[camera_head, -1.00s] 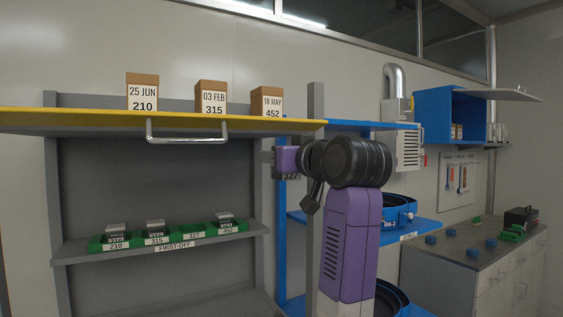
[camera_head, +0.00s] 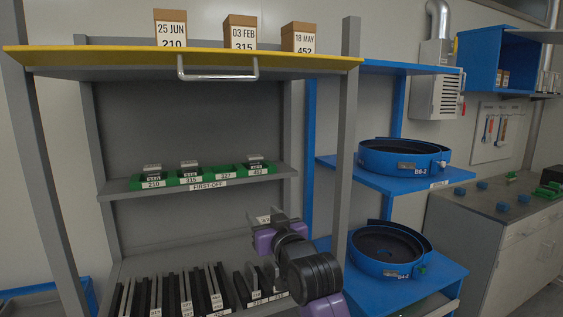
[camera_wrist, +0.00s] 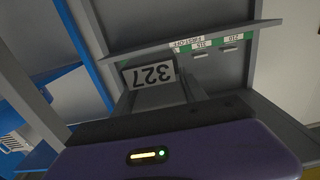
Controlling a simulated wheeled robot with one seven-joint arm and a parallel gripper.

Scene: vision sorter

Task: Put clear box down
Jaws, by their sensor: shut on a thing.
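My gripper (camera_head: 277,222) is low in front of the grey rack, above the right end of its lower shelf. It is shut on a small box with a white 327 label, which I take for the clear box (camera_wrist: 149,75). The label reads upside down in the wrist view. In the head view the box is mostly hidden by the gripper. The First-off shelf (camera_head: 118,188) is above and behind the gripper. Its green holders marked 210, 315 and 452 each bear a small block; the holder marked 327 (camera_head: 226,174) looks empty.
Dark upright plates (camera_head: 170,295) stand packed on the lower shelf left of my gripper. Blue round bowls (camera_head: 405,157) stand on blue shelves to the right. The rack post (camera_head: 347,130) is close by.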

